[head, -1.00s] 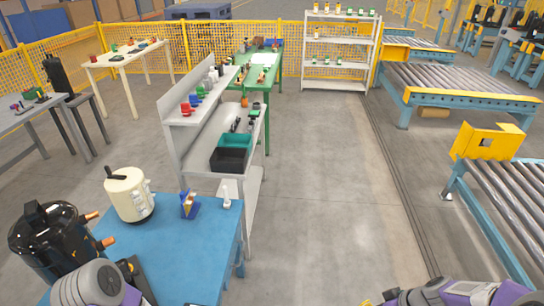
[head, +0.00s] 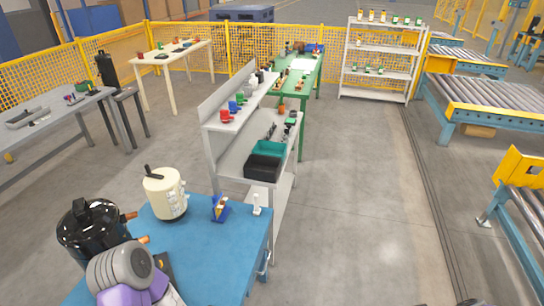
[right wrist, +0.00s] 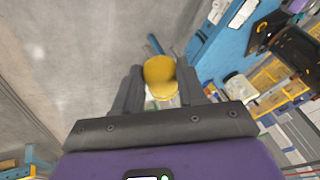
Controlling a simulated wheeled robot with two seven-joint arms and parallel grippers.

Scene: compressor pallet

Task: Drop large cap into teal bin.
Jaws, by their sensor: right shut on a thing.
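A yellow round cap (right wrist: 160,72) sits between the fingertips of my right gripper (right wrist: 160,88), which is shut on it. In the right wrist view the cap is over grey floor, with the blue table to its right. The teal bin (head: 268,148) stands in the head view on the grey shelf unit, behind a black bin. Its inside is only partly visible. My right gripper is out of the head view. My left arm shows at the bottom left of the head view, but its fingers are not visible.
The blue table (head: 215,255) carries a black compressor (head: 90,228), a cream compressor (head: 165,195) and a small blue holder (head: 219,209). The black bin (head: 263,168) is at the shelf's near end. Floor to the right of the shelf unit (head: 239,133) is clear up to the roller conveyors (head: 490,100).

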